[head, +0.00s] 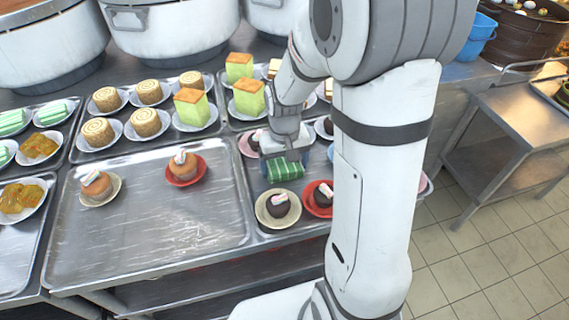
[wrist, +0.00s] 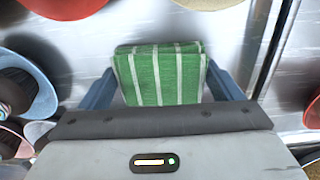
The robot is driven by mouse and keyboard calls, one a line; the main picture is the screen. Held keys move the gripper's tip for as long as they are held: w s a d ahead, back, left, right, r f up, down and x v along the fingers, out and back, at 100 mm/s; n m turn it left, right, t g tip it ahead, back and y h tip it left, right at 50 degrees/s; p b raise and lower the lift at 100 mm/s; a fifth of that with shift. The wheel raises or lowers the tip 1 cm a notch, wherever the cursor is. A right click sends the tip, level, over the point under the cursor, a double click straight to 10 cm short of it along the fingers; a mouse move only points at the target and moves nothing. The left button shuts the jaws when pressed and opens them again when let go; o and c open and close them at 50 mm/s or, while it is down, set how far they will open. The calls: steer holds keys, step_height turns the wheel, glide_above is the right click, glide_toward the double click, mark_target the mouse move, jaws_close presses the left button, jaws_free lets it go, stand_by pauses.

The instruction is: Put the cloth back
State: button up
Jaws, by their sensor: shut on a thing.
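The cloth is a folded green cloth with white stripes (head: 285,170). In the head view it is below my gripper (head: 286,158), over the tray area with the chocolate cakes. In the wrist view the cloth (wrist: 162,75) sits between the two blue fingers of my gripper (wrist: 162,82), which is shut on it. Bare metal tray shows beyond it. I cannot tell whether the cloth touches the tray. My arm hides part of the counter to the right of it.
Chocolate cakes on a cream plate (head: 278,209) and a red plate (head: 319,198) stand close in front of the cloth. A large tray (head: 150,238) on the left holds two muffins, with much bare room. Stockpots (head: 172,28) stand behind. A steel side table (head: 525,120) is at right.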

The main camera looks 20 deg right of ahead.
mark_target(284, 165)
steer(key=o, duration=0.8)
steer(key=shift+f, duration=0.1)
steer(key=shift+c, duration=0.2)
step_height(284, 165, up, 12)
steer(key=p, duration=0.1)
steer(key=s+r+t, duration=0.2)
steer(key=s, duration=1.1)
steer(key=shift+s+d+r, duration=0.15)
steer(key=shift+s, duration=0.2)
steer(key=shift+r, duration=0.15)
